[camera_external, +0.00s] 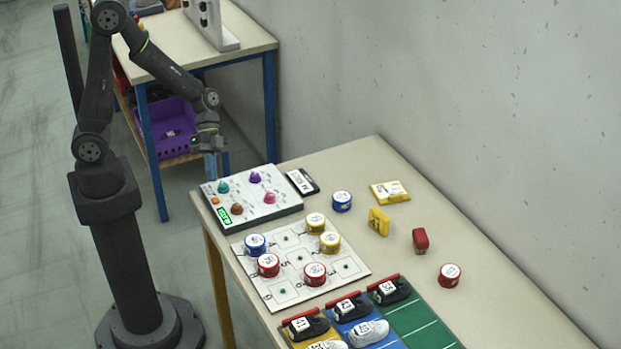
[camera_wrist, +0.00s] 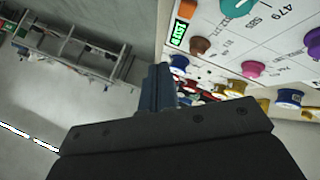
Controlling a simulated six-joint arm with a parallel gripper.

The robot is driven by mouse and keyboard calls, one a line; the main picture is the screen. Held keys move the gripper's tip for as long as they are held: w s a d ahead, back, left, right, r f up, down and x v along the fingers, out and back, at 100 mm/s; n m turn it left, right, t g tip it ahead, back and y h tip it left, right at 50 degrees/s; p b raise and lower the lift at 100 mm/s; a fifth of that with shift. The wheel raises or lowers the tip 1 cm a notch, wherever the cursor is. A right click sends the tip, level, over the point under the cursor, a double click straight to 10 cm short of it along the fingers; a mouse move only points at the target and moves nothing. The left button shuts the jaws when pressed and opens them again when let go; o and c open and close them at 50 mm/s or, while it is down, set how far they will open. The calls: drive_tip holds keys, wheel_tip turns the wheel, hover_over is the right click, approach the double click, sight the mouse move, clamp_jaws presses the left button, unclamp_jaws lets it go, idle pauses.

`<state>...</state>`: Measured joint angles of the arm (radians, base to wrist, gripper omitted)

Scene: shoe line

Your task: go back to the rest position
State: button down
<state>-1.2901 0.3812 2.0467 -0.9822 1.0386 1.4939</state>
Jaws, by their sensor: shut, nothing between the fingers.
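My gripper (camera_external: 211,164) hangs at the end of my bent arm, to the left of the control panel's far left corner and a little above it. Its fingers point down and are closed together with nothing between them. In the wrist view the shut fingers (camera_wrist: 160,88) show in the middle, apart from the panel. The control panel (camera_external: 276,207) is a white board with several coloured knobs and a green lit display. It also shows in the wrist view (camera_wrist: 225,40), at the upper right.
Right of the panel are a black box (camera_external: 302,181), a blue tin (camera_external: 342,201) and yellow packs. A numbered board (camera_external: 345,262) holds several tins. Shoes lie on coloured mats (camera_external: 415,318) in front. A second table (camera_external: 172,45) with a purple bin (camera_external: 172,125) stands behind my gripper.

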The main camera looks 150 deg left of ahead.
drive_tip(key=shift+f, duration=3.4)
wheel_tip(320, 180, up, 17)
drive_tip(key=w+m+g+y, duration=0.1)
drive_tip(key=m+g+y, duration=0.3)
drive_tip(key=g, duration=0.5)
wheel_tip(320, 180, down, 9)
drive_tip(key=m+h, duration=0.1)
drive_tip(key=shift+r, duration=0.15)
drive_tip(key=shift+w, duration=0.1)
idle(1.7)
